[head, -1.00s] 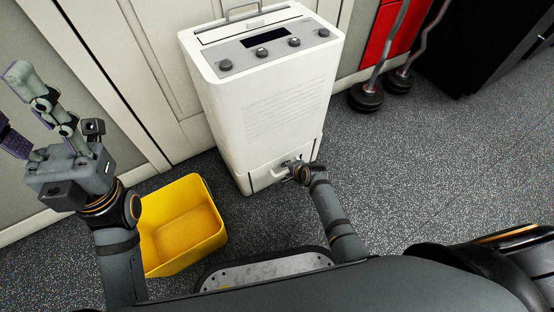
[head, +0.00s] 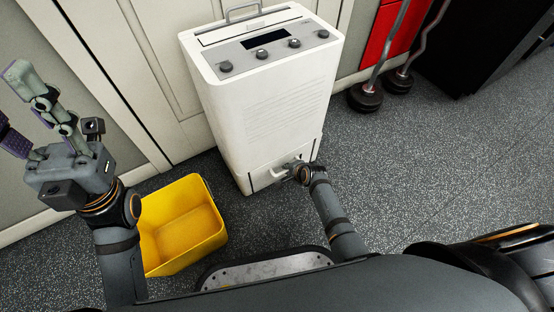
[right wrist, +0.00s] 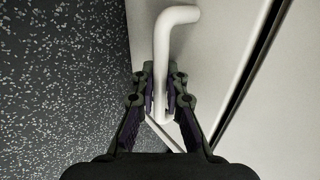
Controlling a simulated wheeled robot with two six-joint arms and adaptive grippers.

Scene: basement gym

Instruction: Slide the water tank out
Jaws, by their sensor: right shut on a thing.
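A white dehumidifier (head: 266,100) stands upright against the wall in the head view. Its water tank (head: 262,176) is the lower front section, with a white handle at its front. A dark slit runs along the tank's edge in the right wrist view. My right gripper (head: 296,169) is at the tank's front. In the right wrist view its fingers (right wrist: 161,98) are shut around the white handle (right wrist: 163,50). The fingertips are partly hidden in the head view. My left gripper (head: 22,108) is raised at the left, open and empty, away from the dehumidifier.
A yellow open bin (head: 205,247) stands on the floor left of the dehumidifier and looks empty. Curl bars with weights (head: 366,98) lean by a red panel at the right. The speckled floor (head: 420,160) right of the dehumidifier is clear.

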